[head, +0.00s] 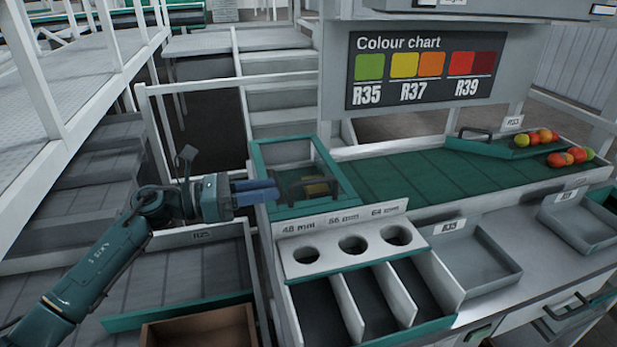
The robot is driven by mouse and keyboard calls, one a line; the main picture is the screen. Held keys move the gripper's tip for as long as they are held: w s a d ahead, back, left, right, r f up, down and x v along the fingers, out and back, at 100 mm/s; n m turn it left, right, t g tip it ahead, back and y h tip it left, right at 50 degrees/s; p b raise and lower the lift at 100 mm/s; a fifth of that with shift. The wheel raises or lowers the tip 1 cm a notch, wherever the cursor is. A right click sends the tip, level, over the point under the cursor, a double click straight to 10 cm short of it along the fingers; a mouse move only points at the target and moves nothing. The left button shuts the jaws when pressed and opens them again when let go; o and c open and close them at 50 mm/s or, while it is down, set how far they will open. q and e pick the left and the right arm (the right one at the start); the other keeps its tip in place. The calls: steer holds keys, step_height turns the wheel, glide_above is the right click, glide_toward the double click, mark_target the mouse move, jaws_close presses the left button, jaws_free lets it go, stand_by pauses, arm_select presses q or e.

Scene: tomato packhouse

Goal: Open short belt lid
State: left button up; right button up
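A box-like cover with a teal frame and see-through panels (349,185) stands at the left end of the green belt (420,178). I take it as the short belt lid; it looks closed. A dark shape and something yellowish show dimly through the panels, not clear enough to name. My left gripper (276,190) comes in from the left, its blue fingers level at the cover's left side. The fingers look close together; I cannot tell whether they touch the cover or hold anything. My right gripper is out of view.
Before the cover stands a white sizing panel (322,262) with round holes above dark chutes. A teal flap with a dark handle (474,131) and several tomatoes (570,157) lie at the belt's right. A grey tray (478,268) stands at front right; white railings (160,150) stand left.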

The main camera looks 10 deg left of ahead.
mark_target(308, 182)
arm_select(q)
steer(key=p+x, duration=0.2)
steer(key=x, duration=0.7)
steer(key=shift+c, duration=0.5)
jaws_close()
